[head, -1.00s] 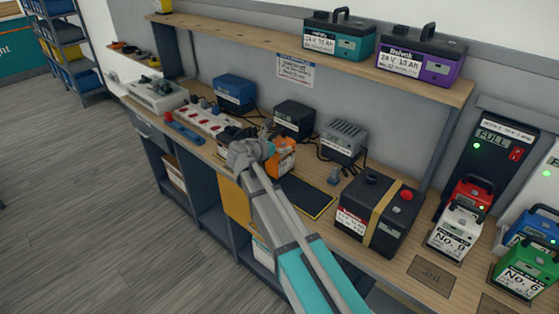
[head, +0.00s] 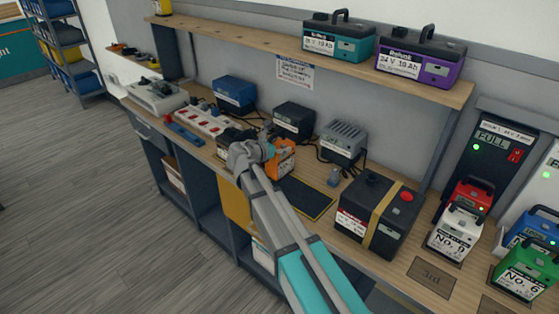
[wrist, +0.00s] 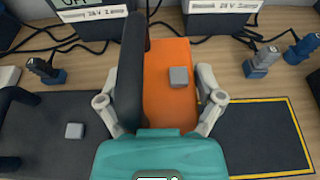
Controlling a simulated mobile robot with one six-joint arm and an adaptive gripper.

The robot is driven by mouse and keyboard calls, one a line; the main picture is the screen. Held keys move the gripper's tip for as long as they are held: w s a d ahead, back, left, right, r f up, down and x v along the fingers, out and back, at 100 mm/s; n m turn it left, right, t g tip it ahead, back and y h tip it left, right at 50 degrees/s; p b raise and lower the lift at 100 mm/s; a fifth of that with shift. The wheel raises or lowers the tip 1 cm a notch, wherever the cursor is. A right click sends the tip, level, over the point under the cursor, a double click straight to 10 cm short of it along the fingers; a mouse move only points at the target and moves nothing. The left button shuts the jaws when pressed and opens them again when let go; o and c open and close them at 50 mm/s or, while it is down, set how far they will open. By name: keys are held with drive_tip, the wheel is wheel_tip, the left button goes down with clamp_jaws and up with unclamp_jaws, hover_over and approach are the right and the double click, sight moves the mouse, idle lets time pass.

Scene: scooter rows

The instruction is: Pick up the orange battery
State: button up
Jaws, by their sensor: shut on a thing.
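The orange battery (head: 282,158) is on the workbench, left of a dark mat with a yellow edge, partly hidden behind my arm in the head view. In the wrist view its orange top (wrist: 165,85) has a dark handle along its left side and a small grey square. My gripper (wrist: 160,105) has one finger on each side of it and is shut on it. In the head view my gripper (head: 262,155) is seen from behind, its fingers mostly hidden. I cannot tell whether the battery touches the bench.
A dark battery (wrist: 60,130) stands close on the left. The mat (head: 303,198) is empty. Chargers with cables (head: 343,140) stand behind, and a large black battery with a yellow strap (head: 350,215) stands to the right. A shelf (head: 290,58) runs above.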

drive_tip(key=shift+w+r, duration=0.1)
drive_tip(key=shift+r, duration=0.15)
drive_tip(key=shift+r+p, duration=1.25)
drive_tip(key=shift+p, duration=0.2)
drive_tip(key=shift+s+d+r+p, duration=0.1)
drive_tip(key=shift+s+r+p, duration=1.6)
drive_tip(key=shift+s, duration=0.65)
drive_tip(key=shift+s+d+r+p, duration=0.1)
drive_tip(key=shift+s+r+p, duration=1.55)
drive_tip(key=shift+s, duration=0.7)
drive_tip(key=shift+s+d+r+p, duration=0.1)
drive_tip(key=shift+s+r+p, duration=1.6)
drive_tip(key=shift+s, duration=0.65)
drive_tip(key=shift+a, duration=0.15)
